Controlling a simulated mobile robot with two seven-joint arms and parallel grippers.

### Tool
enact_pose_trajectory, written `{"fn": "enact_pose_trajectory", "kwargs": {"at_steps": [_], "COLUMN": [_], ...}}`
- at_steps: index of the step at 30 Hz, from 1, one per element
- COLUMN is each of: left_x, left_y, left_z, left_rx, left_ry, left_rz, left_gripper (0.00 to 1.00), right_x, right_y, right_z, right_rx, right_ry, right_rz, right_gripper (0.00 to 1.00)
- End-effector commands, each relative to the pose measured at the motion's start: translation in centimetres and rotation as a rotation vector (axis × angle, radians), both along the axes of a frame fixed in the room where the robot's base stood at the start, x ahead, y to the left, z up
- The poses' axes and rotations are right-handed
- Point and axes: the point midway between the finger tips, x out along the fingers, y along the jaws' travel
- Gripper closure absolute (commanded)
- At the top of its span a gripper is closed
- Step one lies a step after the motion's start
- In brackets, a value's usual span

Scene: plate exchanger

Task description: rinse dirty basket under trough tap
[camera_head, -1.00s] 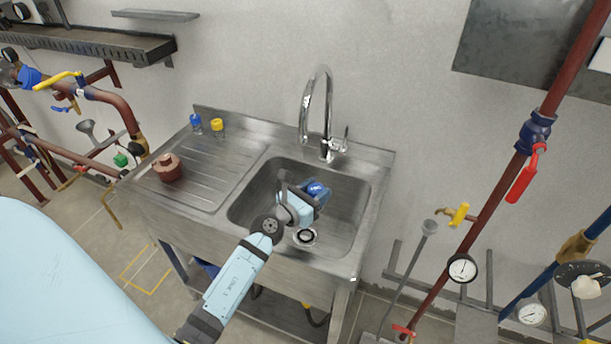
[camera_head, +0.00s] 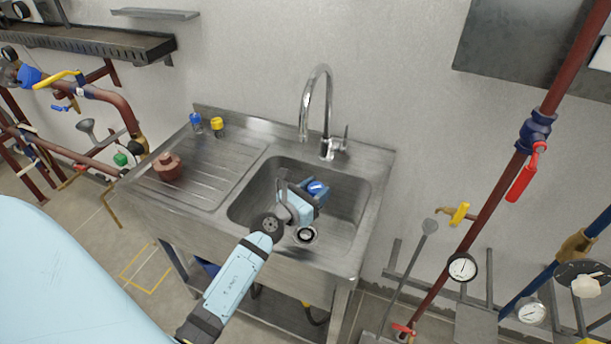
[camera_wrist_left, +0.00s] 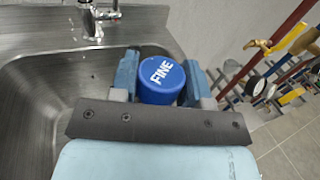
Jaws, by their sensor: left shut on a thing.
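My left gripper (camera_head: 311,193) reaches down into the steel sink basin (camera_head: 345,225). It is shut on a piece with a round blue top marked "FINE" (camera_head: 317,187), apparently the basket. In the left wrist view the blue top (camera_wrist_left: 160,80) sits between the two fingers; its lower part is hidden, and I see no dirt on it. The chrome tap (camera_head: 318,105) stands behind the basin, its spout curving over it; its base also shows in the left wrist view (camera_wrist_left: 90,18). I see no running water. My right gripper is in neither view.
A ribbed drainboard (camera_head: 215,178) left of the basin holds a red-brown part (camera_head: 167,167). A blue-capped jar (camera_head: 196,123) and a yellow-capped jar (camera_head: 217,127) stand at its back. A red pipe (camera_head: 500,190) with valves and gauges rises at the right.

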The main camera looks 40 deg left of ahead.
Motion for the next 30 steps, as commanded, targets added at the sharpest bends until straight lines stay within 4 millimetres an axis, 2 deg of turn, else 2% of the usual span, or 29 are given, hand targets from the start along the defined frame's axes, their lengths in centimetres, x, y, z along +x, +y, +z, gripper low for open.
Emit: {"fn": "enact_pose_trajectory", "kwargs": {"at_steps": [8,24,30], "left_x": [-0.2,-2.9,-3.5], "left_y": [-0.2,-3.1,-3.7], "left_z": [0.4,3.8,4.1], "left_rx": [0.0,-0.001,-0.001], "left_ry": [0.0,0.0,0.0], "left_rz": [0.0,0.0,0.0], "left_gripper": [0.8,0.8,0.8], "right_x": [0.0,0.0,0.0], "right_y": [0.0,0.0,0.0], "right_z": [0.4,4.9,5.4], "right_rx": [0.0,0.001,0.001], "right_ry": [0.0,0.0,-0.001], "right_rz": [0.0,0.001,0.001], "right_gripper": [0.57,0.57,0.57]}}
